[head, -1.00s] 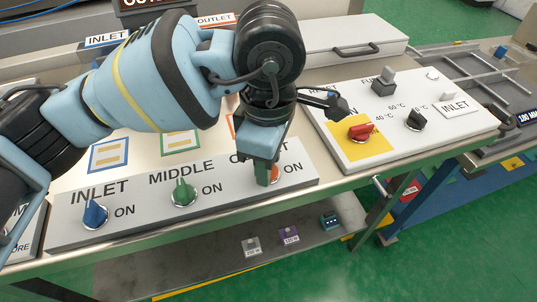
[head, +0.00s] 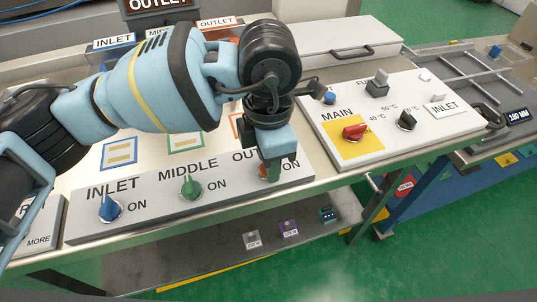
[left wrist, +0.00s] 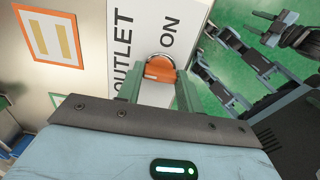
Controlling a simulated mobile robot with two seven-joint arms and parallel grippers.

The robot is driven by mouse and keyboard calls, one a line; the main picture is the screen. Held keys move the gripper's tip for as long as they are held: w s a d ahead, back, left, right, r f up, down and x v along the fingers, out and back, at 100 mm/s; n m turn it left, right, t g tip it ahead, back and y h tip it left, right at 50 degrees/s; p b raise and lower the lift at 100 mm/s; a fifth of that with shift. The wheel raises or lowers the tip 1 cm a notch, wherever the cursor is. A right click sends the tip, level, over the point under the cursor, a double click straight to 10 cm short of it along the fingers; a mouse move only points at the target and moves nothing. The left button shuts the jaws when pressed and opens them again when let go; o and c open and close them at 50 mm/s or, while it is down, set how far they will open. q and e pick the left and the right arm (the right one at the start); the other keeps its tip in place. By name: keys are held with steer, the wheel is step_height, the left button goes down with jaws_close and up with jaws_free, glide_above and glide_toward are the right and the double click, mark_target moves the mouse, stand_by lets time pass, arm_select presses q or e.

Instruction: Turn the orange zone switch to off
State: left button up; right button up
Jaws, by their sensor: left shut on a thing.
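The orange zone switch (head: 263,172) is the outlet knob at the right end of the grey-white zone panel (head: 228,199). My left gripper (head: 272,168) reaches down over it from above and is shut on it. In the left wrist view the orange knob (left wrist: 160,69) sits between the two green fingers, in front of the word ON. The fingers hide part of the knob in both views, so its exact pointing is hard to tell.
The blue inlet knob (head: 110,208) and green middle knob (head: 190,188) stand to the left on the same panel. A second panel (head: 385,140) with a red main switch (head: 354,132) and a black knob (head: 407,121) stands to the right.

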stand_by(0.4)
arm_select(q)
steer(key=o, duration=1)
steer(key=shift+r, duration=3.9)
